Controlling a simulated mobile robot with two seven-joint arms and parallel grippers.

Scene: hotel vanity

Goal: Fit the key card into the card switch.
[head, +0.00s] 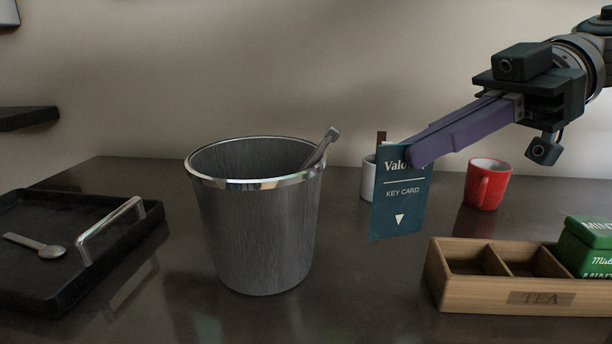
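The key card (399,213) is a teal card with white lettering and a white arrow pointing down. It is upright, held by its top right part above the vanity top. My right gripper (418,155) comes in from the upper right, its purple fingers shut on the card. The fingers cover part of the card's name at the top. The card hides part of a white mug behind it. I cannot make out a card switch in the head view. My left gripper is not in view.
An ice bucket (257,235) with tongs (322,148) stands left of the card. A black tray (40,292) with a spoon (36,245) is far left. The white mug (368,180) and red mug (486,185) stand behind. A wooden tea box (460,292) with a green tin (590,246) is front right.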

